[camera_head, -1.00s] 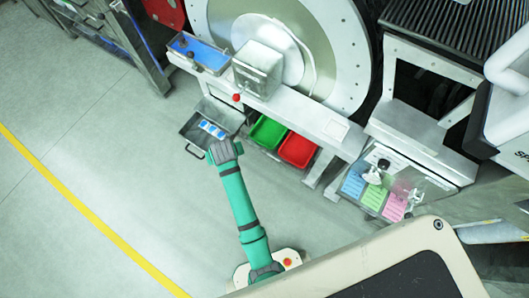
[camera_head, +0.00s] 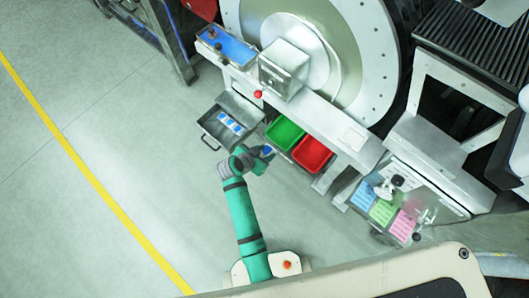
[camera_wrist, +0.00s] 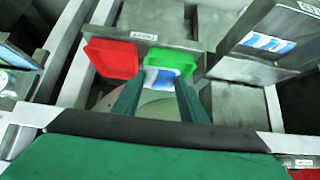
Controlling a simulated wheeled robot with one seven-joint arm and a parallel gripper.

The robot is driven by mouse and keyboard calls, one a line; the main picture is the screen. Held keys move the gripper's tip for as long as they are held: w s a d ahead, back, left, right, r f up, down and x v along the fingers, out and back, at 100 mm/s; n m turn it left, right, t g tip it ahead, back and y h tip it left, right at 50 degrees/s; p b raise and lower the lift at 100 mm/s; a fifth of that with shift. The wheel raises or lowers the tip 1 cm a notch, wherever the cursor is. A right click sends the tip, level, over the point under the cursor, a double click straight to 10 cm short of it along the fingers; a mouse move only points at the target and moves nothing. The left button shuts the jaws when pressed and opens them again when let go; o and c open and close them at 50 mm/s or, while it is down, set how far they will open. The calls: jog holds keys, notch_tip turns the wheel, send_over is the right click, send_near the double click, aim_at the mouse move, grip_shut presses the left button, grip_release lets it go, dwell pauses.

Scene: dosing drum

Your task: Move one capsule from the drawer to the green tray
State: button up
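The open metal drawer (camera_head: 211,127) shows in the head view with blue-and-white capsules (camera_head: 231,123) inside; it is at the right of the wrist view (camera_wrist: 244,66). The green tray (camera_head: 284,132) is right of the drawer in the head view, and near the centre of the wrist view (camera_wrist: 170,57). My gripper (camera_head: 265,153) is in front of the green tray, apart from it. In the wrist view, a blue-and-white capsule (camera_wrist: 159,80) sits between the two fingers, which appear shut on it. It partly hides the green tray there.
A red tray (camera_head: 312,154) stands right beside the green one. A white machine frame (camera_head: 335,125) with a large drum lies behind the trays. A clear box with coloured cards (camera_head: 383,211) is at the right. The floor left of the drawer is clear.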

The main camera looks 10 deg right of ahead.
jog(key=shift+w+d+f, duration=1.1)
jog(key=shift+w+d, duration=0.2)
jog(key=shift+d, duration=0.35)
jog(key=shift+w+d+f, duration=1.1)
jog(key=shift+w+d, duration=0.25)
jog(key=shift+d, duration=0.35)
jog(key=shift+w+d+f, duration=1.1)
jog(key=shift+w+d, duration=0.2)
jog(key=shift+d, duration=0.35)
jog(key=o, duration=0.7)
jog(key=shift+c, duration=0.2)
jog(key=shift+a, duration=0.1)
jog(key=v, duration=1)
jog(key=shift+s+a+r, duration=0.15)
jog(key=shift+a+r, duration=0.05)
jog(key=shift+r, duration=0.05)
